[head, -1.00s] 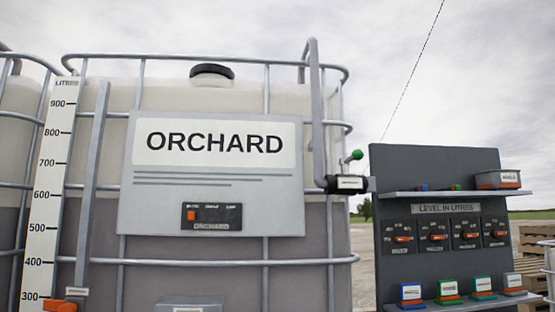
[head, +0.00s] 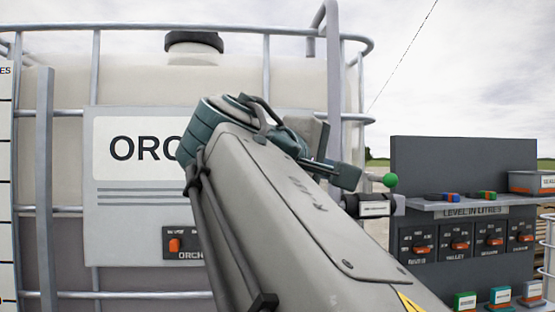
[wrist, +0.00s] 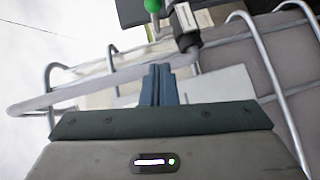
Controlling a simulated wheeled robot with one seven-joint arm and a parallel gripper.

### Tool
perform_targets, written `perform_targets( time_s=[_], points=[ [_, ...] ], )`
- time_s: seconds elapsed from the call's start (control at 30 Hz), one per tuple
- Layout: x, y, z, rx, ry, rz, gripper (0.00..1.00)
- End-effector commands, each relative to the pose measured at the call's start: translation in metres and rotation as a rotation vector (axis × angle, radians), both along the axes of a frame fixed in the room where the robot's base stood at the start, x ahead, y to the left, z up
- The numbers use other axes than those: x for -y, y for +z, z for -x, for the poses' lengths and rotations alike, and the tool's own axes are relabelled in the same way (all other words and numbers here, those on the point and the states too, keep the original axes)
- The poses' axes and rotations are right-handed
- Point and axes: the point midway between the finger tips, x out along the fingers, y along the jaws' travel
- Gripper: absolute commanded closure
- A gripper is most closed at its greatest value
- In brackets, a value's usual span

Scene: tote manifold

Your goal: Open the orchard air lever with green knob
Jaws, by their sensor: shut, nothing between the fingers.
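The orchard air lever has a round green knob (head: 390,181) on a short stem. My arm hides part of the ORCHARD sign (head: 135,180).
The caged tank (head: 130,75) fills the left, with a grey vertical pipe (head: 334,90) above the valve. A dark panel (head: 440,160) with several orange switches and a shelf (head: 465,205) of small blocks stands at right. Open sky lies above the panel.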

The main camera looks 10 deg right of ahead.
Motion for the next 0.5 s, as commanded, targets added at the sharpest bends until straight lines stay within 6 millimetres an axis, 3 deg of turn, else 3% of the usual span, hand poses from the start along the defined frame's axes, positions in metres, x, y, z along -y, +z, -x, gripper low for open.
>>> perform_targets(
  time_s=[0.17, 0.5],
  points=[
    [0.006, 0.005, -0.008, 0.006, 0.005, 0.011, 1.00],
    [0.054, -0.004, -0.058, 0.004, 0.007, 0.009, 1.00]
  ],
)
